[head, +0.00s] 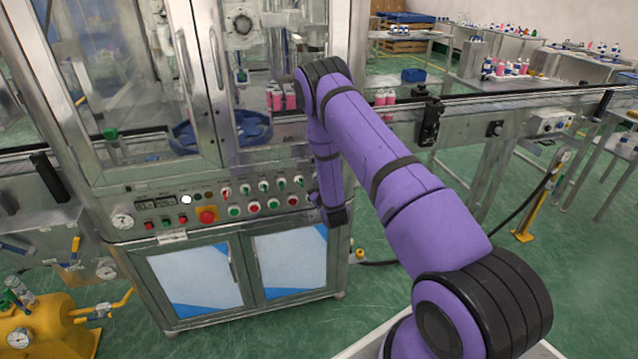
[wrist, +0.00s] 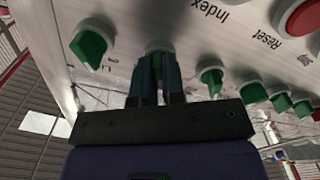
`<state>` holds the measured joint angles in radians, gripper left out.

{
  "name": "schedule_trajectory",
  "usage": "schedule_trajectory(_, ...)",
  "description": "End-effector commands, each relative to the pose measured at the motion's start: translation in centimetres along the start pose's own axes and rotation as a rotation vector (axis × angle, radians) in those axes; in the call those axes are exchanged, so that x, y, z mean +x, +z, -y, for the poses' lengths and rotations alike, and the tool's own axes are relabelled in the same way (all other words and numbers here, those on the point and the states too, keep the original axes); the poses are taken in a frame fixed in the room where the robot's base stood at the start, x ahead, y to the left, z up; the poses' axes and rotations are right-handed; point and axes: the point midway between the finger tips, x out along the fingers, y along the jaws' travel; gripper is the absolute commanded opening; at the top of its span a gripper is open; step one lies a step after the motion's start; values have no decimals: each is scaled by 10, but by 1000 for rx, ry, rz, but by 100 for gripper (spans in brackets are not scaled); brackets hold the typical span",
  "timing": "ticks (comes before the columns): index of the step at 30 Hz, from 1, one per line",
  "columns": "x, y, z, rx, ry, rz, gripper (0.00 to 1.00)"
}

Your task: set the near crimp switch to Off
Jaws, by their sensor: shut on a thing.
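My gripper (wrist: 158,62) is shut on a green switch knob (wrist: 158,46) on the control panel, with a finger on each side of it. The fingers hide most of this knob, so its angle is unclear. I cannot read a label that names it as the near crimp switch. In the head view my gripper (head: 318,198) is at the right end of the panel (head: 190,226), and my arm covers that part.
Neighbouring green knobs stand left (wrist: 90,45) and right (wrist: 212,76) of my fingers, with several more further right. A red button (wrist: 298,16) is near the "Reset" label.

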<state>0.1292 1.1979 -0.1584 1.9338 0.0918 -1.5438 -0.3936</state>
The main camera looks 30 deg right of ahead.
Motion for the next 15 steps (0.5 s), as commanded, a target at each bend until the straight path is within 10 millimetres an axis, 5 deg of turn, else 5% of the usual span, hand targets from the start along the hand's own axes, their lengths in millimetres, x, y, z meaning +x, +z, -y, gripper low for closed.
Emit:
schedule_trajectory(4, -1, 1, 0, -1, -1, 3, 35)
schedule_trajectory(15, -7, 1, 0, 0, -1, 2, 35)
